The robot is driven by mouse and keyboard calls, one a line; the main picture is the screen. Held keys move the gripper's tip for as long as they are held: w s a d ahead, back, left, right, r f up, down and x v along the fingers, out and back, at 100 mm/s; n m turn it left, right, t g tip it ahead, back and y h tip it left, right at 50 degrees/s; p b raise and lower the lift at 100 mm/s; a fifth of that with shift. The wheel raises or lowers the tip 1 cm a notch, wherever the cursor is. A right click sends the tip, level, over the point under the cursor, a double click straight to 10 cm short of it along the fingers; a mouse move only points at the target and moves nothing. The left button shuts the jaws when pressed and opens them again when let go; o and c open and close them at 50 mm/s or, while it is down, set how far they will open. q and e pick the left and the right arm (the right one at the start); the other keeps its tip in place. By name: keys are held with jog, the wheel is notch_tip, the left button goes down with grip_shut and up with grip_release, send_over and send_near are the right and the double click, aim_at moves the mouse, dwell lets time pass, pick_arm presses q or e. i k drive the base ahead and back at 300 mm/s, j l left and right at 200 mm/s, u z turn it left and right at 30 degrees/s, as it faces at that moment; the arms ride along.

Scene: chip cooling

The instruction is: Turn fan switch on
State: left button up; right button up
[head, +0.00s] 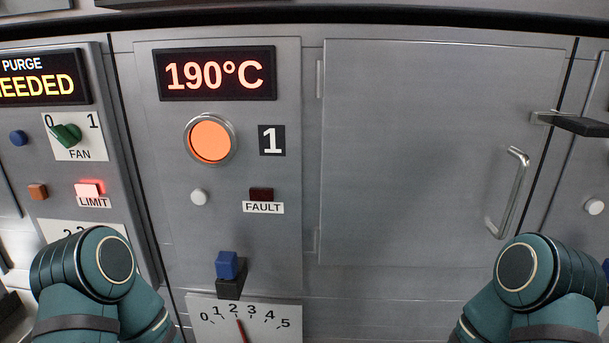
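The fan switch (66,135) is a green knob on a white plate marked 0, 1 and FAN, on the left panel in the head view. Its pointed end is turned toward the 0 at the upper left. My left arm comes in at the lower left, below the fan plate and apart from it. My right arm comes in at the lower right, in front of the large door. Neither gripper shows in this view, so I cannot see what they hold.
A display (215,74) reads 190°C above a lit orange round lamp (210,140). The red LIMIT light (89,188) glows, and the FAULT light (262,194) is dark. A closed door (420,150) has a protruding handle (512,190). A blue lever (227,265) sticks out above a dial.

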aim_at(69, 135)
jog(key=u, duration=1.25)
